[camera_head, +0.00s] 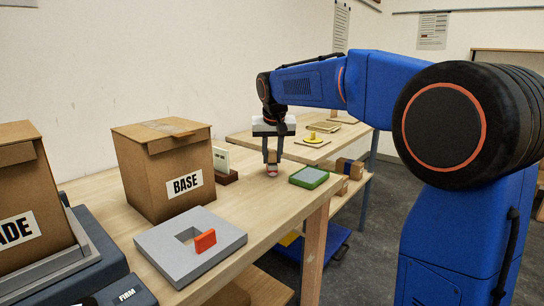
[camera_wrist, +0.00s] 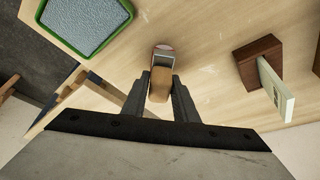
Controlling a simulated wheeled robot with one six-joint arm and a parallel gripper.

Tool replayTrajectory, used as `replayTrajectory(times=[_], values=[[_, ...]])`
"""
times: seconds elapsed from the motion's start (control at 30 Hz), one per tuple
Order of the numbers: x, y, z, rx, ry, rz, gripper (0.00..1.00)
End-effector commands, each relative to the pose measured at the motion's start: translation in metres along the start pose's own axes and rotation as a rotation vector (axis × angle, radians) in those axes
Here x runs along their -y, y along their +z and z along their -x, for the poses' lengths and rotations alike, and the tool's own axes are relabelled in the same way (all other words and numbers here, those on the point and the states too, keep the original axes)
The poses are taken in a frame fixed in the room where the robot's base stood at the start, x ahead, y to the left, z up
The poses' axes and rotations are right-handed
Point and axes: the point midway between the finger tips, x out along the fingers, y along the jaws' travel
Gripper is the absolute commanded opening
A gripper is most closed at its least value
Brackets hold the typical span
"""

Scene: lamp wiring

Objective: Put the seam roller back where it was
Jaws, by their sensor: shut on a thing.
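The seam roller (camera_wrist: 161,84) has a tan wooden handle, with a grey metal part and a reddish end beyond it. My gripper (camera_wrist: 160,77) is shut on the handle, one finger on each side. In the head view my gripper (camera_head: 272,157) points down over the wooden table, and the roller (camera_head: 272,170) shows small at its fingertips. The roller is close to the tabletop; I cannot tell whether it touches. A green-rimmed tray with a grey speckled inside (camera_head: 309,186) lies just right of it, and it also shows at the upper left of the wrist view (camera_wrist: 126,22).
A dark wooden holder with a pale card (camera_head: 227,177) stands left of my gripper, near a cardboard box marked BASE (camera_head: 165,190). A grey plate with a square hole (camera_head: 165,246) carries an orange-red piece (camera_head: 205,241). A second table (camera_head: 345,133) stands behind.

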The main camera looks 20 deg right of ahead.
Motion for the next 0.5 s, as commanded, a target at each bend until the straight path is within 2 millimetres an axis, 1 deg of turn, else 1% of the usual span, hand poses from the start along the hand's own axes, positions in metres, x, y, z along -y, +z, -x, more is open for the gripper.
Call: replayTrajectory(times=[0.17, 0.2, 0.27, 0.3, 0.5], values=[[0.0000, 0.0009, -0.0020, 0.000, 0.000, 0.000, 0.02], [0.0000, 0.0011, -0.0026, 0.001, 0.000, 0.000, 0.28], [0.0000, 0.0010, -0.0024, 0.000, 0.000, 0.000, 0.43], [0.0000, 0.0009, -0.0024, 0.000, 0.000, 0.000, 0.45], [0.0000, 0.0009, -0.0024, 0.000, 0.000, 0.000, 0.45]])
